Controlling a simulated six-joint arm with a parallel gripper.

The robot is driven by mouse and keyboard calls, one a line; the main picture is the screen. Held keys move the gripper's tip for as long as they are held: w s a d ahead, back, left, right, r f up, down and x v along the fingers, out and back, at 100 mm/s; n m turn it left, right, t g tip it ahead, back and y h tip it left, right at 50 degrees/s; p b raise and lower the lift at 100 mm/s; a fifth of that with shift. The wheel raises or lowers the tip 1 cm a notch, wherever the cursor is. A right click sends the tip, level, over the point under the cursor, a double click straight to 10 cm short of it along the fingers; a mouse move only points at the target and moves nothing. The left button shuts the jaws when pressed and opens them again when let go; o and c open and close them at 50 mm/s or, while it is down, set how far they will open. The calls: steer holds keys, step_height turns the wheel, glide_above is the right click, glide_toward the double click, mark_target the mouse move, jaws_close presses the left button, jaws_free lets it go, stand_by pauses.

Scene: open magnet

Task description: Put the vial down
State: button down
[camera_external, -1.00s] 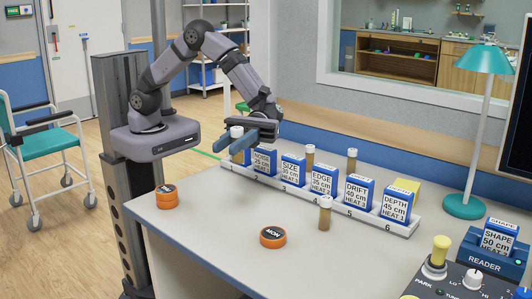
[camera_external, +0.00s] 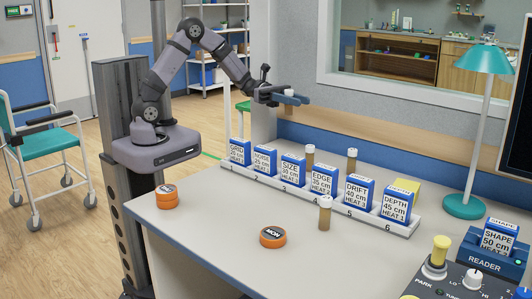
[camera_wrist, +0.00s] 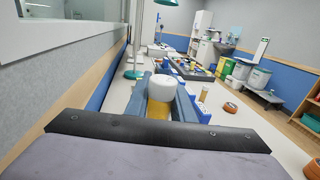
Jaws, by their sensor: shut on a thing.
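My gripper (camera_external: 290,98) is raised in the air above and behind the rack's left half, near the wall. It is shut on a vial, whose white cap (camera_external: 290,92) shows above the fingers in the external view. In the wrist view the held vial (camera_wrist: 161,104) has a white cap and an amber body, and stands between the blue fingers. The fingers hide most of its body in the external view. Another vial (camera_external: 325,213) stands upright on the table in front of the rack. Two more vials, one (camera_external: 309,157) and another (camera_external: 351,161), stand behind the row of boxes.
A white numbered rack (camera_external: 320,204) holds a row of blue-and-white labelled boxes. A teal lamp (camera_external: 465,205), a reader (camera_external: 486,263) and a control panel stand at the right.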

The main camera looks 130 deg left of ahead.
steer(key=shift+n+y, duration=0.5)
steer(key=shift+y, duration=0.3)
steer(key=shift+s+a+f+b, duration=0.1)
steer(key=shift+s+a+f, duration=0.3)
steer(key=shift+f, duration=2.1)
steer(key=shift+s+a+f+b, duration=0.1)
steer(key=shift+s+a+f, duration=0.35)
steer(key=shift+f, duration=2.1)
steer(key=shift+s+a+f+b, duration=0.1)
steer(key=shift+s+a+f, duration=0.3)
steer(key=shift+f, duration=2.1)
steer(key=shift+f, duration=0.15)
steer(key=c, duration=1.5)
jaws_free()
steer(key=shift+c, duration=0.2)
